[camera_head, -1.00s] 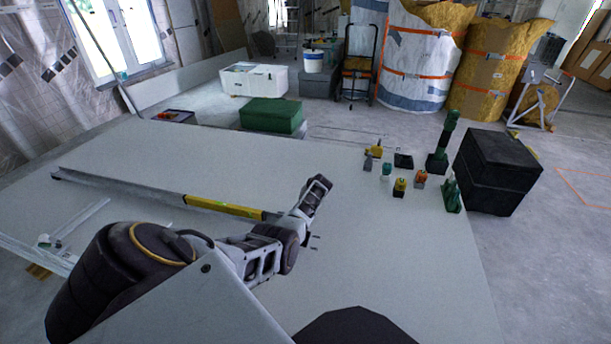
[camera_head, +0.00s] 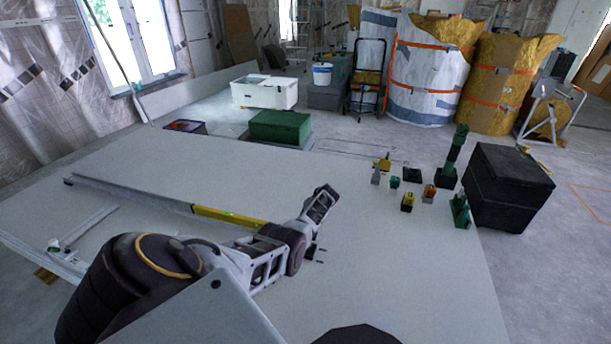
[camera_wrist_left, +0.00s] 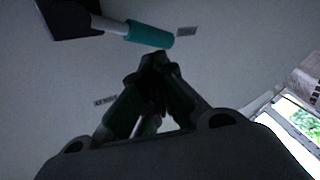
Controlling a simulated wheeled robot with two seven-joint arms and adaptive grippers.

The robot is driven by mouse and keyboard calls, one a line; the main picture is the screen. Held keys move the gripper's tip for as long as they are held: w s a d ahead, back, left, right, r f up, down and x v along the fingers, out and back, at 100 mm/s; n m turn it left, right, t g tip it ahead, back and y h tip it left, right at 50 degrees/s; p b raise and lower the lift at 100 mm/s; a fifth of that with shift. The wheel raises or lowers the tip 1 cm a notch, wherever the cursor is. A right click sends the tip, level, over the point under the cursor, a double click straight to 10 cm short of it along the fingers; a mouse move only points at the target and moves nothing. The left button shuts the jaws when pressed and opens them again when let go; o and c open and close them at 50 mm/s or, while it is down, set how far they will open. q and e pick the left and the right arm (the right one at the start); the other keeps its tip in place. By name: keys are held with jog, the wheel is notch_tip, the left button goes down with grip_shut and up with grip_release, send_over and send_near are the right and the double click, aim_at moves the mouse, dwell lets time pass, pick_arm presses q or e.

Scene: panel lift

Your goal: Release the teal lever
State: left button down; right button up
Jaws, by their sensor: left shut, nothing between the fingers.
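The teal lever (camera_wrist_left: 150,35) shows in the left wrist view at the top. It is a teal round grip on a pale rod that comes out of a dark block (camera_wrist_left: 68,20) at the top left. My left gripper (camera_wrist_left: 156,60) is shut and empty, its fingertips close below the teal grip in the picture. I see no finger around the lever, and I cannot tell whether they touch. In the head view my left arm (camera_head: 255,255) reaches in from the left over the white panel. The lever cannot be made out there. My right gripper is not in view.
A large white panel (camera_head: 400,270) fills the foreground, with a yellow-and-grey bar (camera_head: 228,215) across it. Small tools and a green bottle-like tool (camera_head: 455,155) stand at its right side beside a black case (camera_head: 508,187). A green box (camera_head: 280,128) stands behind.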

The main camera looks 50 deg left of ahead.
pick_arm(q)
jog(key=shift+s+f, duration=0.1)
jog(key=shift+s, duration=0.35)
dwell(0.4)
dwell(0.3)
jog(key=v, duration=1.2)
jog(key=shift+w, duration=0.25)
dwell(0.3)
dwell(0.7)
